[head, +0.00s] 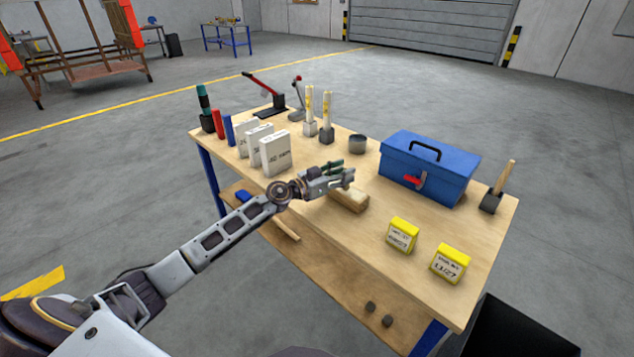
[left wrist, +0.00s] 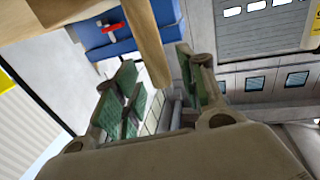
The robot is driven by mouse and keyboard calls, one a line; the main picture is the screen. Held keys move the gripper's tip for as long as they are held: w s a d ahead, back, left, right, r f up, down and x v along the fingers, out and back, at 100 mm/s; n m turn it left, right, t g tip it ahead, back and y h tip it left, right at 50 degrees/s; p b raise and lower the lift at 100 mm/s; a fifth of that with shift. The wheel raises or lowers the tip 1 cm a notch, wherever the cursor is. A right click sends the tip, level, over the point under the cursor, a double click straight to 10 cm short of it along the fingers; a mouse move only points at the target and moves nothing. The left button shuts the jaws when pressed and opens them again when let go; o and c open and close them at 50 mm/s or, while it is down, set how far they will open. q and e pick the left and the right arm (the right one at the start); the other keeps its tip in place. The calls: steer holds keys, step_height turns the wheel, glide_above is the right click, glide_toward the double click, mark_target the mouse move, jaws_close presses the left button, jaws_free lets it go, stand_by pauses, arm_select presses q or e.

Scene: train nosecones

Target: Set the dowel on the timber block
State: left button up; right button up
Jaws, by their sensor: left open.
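The timber block (head: 350,200) lies on the workbench in front of the blue toolbox. My left gripper (head: 341,172) is just above it, with its green-padded fingers apart. In the left wrist view a wooden bar that looks like the dowel (left wrist: 147,40) comes down from the top edge, and its end lies between the open fingers (left wrist: 158,75). Its other end is cut off, so I cannot tell how it meets the block. In the head view my gripper hides it. My right gripper is not in view.
The blue toolbox (head: 428,168) stands behind the block. Two yellow labelled boxes (head: 402,235) (head: 450,263) are at the right front. White labelled boxes (head: 275,152), sticks in dark stands (head: 326,115) and a grey cup (head: 357,144) stand left and behind. A wooden stick (head: 506,176) stands upright at the far right.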

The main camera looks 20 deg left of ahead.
arm_select(q)
steer(key=v, duration=0.9)
steer(key=shift+s+a, duration=0.2)
steer(key=shift+s, duration=0.15)
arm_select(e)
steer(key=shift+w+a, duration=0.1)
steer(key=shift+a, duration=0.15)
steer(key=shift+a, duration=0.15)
